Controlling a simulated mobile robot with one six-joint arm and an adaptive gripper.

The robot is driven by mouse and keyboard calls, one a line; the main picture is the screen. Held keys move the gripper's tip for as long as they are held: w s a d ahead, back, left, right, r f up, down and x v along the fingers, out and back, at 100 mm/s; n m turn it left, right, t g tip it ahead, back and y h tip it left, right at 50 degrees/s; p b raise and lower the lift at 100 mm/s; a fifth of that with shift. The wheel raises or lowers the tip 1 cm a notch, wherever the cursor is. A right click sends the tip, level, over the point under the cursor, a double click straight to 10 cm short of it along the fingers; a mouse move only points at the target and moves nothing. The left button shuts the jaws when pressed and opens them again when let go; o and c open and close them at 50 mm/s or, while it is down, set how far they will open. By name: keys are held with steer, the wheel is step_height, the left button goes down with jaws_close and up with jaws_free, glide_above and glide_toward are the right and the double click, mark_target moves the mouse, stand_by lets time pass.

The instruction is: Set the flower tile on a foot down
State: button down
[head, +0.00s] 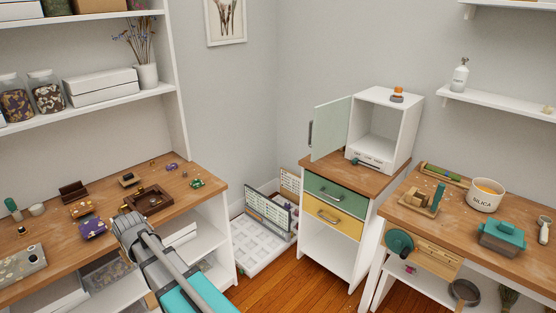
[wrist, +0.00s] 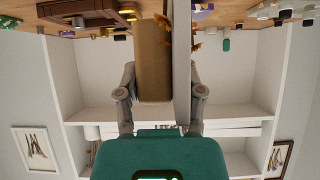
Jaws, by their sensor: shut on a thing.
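My gripper (wrist: 161,82) is shut on a piece made of a thin pale grey slab, seen nearly edge-on, and a tan block beside it in the wrist view. I take the slab to be the flower tile (wrist: 182,65) and the tan block to be its foot (wrist: 153,60). In the head view my gripper's end (head: 128,222) is over the left bench (head: 190,190), in front of a brown tray (head: 150,200). My own arm hides the held tile there. Whether the piece touches the bench cannot be told.
A purple piece with gold (head: 93,229) lies left of my gripper. A dark brown stand (head: 73,190) and several small pieces are around the tray. Bare wood shows toward the bench's right corner.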

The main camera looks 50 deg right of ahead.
step_height(320, 180, up, 10)
steer(key=s+p, duration=0.1)
steer(key=p, duration=0.8)
steer(key=shift+s+a, duration=0.15)
steer(key=shift+s, duration=0.1)
steer(key=shift+a, duration=0.1)
